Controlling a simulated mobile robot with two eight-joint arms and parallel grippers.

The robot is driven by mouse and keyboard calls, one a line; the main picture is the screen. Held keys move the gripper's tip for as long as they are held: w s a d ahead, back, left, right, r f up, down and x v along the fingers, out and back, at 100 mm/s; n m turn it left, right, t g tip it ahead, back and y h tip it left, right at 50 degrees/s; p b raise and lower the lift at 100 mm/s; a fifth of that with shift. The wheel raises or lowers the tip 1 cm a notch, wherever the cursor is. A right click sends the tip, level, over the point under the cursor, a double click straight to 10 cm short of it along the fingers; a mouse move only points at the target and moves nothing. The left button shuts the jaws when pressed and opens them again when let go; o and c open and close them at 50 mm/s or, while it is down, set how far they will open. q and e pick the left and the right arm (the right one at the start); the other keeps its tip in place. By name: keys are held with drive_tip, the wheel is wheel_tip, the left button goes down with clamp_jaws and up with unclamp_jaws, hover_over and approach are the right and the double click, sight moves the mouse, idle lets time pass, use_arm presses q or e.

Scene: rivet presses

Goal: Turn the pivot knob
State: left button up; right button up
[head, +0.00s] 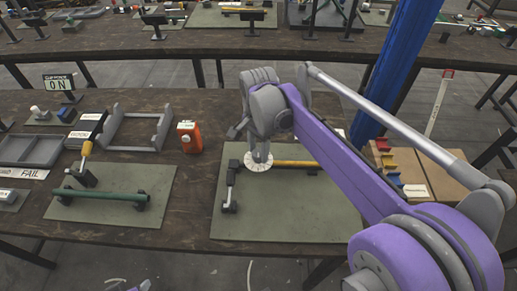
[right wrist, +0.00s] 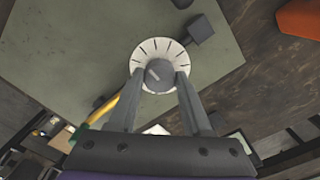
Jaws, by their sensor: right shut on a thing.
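A white round dial with black tick marks (head: 258,163) sits over a green mat (head: 280,215) on the table. In the right wrist view the dial (right wrist: 152,45) surrounds a grey knob (right wrist: 160,77) with a pale pointer mark. My right gripper (right wrist: 159,84) reaches down from above, its two fingers on either side of the knob and shut on it. In the head view my right gripper (head: 258,148) hides most of the knob. A yellow bar (head: 297,163) extends right of the dial, and a dark bracket (head: 231,190) stands to its left. My left gripper does not show.
An orange device (head: 188,137) stands left of the mat. A grey frame (head: 131,130) and tray (head: 31,150) lie farther left. A blue post (head: 393,70) rises behind my right arm.

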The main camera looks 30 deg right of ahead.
clamp_jaws()
drive_tip(key=n+p, duration=0.1)
drive_tip(key=n, duration=0.2)
drive_tip(key=shift+n, duration=0.4)
drive_tip(key=n, duration=0.4)
drive_tip(key=shift+n+p, duration=0.3)
drive_tip(key=shift+p, duration=0.1)
drive_tip(key=n, duration=0.4)
drive_tip(key=shift+n+p, duration=0.5)
drive_tip(key=shift+n, duration=2.2)
